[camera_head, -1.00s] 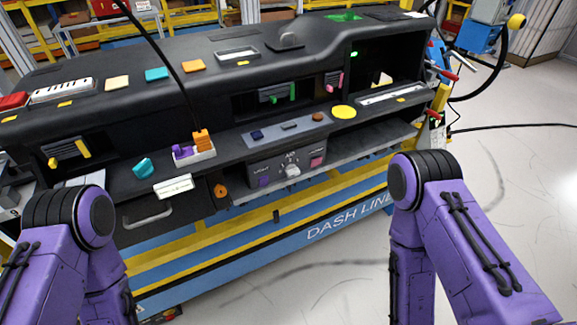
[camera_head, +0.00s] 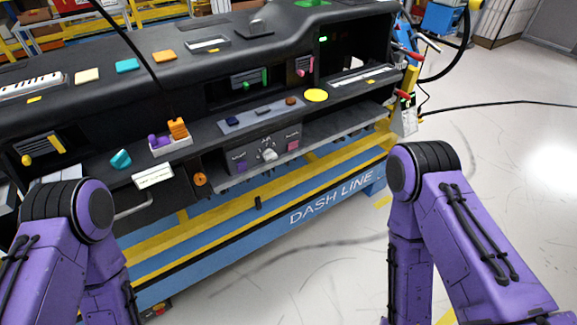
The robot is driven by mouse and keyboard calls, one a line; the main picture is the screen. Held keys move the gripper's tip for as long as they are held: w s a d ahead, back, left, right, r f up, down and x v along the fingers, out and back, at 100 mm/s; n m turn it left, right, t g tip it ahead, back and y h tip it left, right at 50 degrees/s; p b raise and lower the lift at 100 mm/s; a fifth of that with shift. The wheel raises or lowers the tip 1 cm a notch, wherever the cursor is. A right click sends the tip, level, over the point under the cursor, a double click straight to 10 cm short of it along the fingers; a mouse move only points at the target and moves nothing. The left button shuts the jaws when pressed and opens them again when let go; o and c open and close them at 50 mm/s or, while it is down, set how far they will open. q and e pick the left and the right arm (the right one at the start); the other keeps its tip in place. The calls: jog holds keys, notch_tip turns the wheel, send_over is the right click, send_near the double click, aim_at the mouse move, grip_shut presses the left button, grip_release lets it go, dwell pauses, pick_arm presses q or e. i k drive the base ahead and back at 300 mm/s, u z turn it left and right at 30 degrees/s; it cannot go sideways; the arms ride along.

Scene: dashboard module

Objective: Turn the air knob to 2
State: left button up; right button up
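The air knob (camera_head: 269,155) is a small white dial on the dark control panel (camera_head: 252,160) low in the middle of the dashboard. "AIR" is printed above it with small marks around it, too small to read, so I cannot tell its setting. A purple button (camera_head: 240,167) sits left of the knob and a pink button (camera_head: 293,146) right of it. My two purple arms show at the lower left and lower right, apart from the dashboard. Neither gripper is in view.
The dashboard stands on a blue and yellow base (camera_head: 330,200) marked "DASH LINE". Floor (camera_head: 510,160) at right is clear apart from a black cable.

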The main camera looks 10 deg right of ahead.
aim_at(269, 154)
jog(key=z, duration=0.95)
jog(key=k, duration=1.2)
jog(key=z, duration=0.95)
jog(key=i, duration=1.7)
jog(key=u, duration=1.45)
jog(key=i, duration=0.65)
jog(key=u, duration=0.7)
